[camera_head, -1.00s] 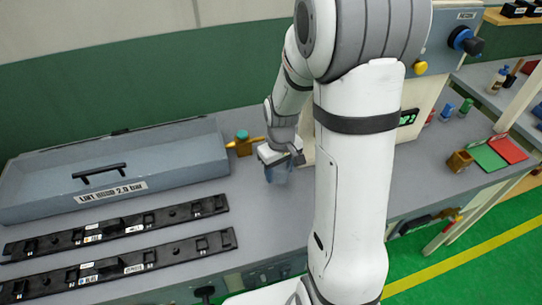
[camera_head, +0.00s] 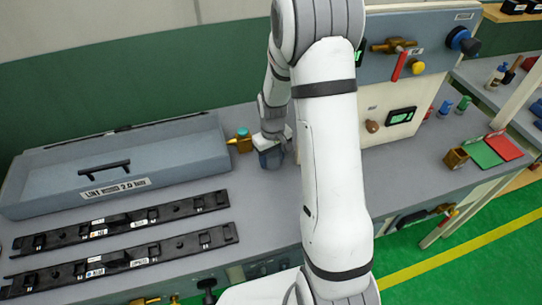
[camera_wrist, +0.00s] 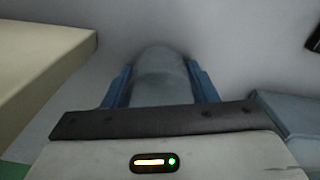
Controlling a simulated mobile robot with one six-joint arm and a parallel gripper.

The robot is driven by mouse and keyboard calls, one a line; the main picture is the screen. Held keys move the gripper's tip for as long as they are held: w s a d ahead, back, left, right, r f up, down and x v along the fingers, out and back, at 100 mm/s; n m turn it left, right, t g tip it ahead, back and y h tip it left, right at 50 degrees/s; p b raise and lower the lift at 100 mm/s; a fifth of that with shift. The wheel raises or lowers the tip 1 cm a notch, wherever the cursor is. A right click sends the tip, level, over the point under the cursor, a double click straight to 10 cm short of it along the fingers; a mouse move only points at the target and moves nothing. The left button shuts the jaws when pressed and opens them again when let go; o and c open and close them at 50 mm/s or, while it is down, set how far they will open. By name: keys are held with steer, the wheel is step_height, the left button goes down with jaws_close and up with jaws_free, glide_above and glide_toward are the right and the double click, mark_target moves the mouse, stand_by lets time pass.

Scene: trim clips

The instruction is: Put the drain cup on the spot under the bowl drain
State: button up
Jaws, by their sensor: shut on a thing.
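My gripper (camera_wrist: 160,88) is shut on a grey, rounded cup (camera_wrist: 160,72) between its two blue fingers in the wrist view. In the head view my gripper (camera_head: 270,157) is over the bench, just right of a brass fitting with a teal top (camera_head: 242,141). The cup is mostly hidden there by the fingers. I cannot tell whether the cup touches the bench. No marked spot or bowl is clearly visible; which part is the bowl drain is unclear.
A long grey box with a black handle (camera_head: 125,165) stands left of the gripper. Two black strips (camera_head: 120,228) lie in front of it. A pale cabinet with a display (camera_head: 401,116) stands to the right. Bare bench (camera_head: 265,205) lies in front of the gripper.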

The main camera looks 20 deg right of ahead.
steer(key=shift+f, duration=0.25)
steer(key=o, duration=1)
steer(key=shift+r, duration=0.1)
steer(key=shift+c, duration=0.2)
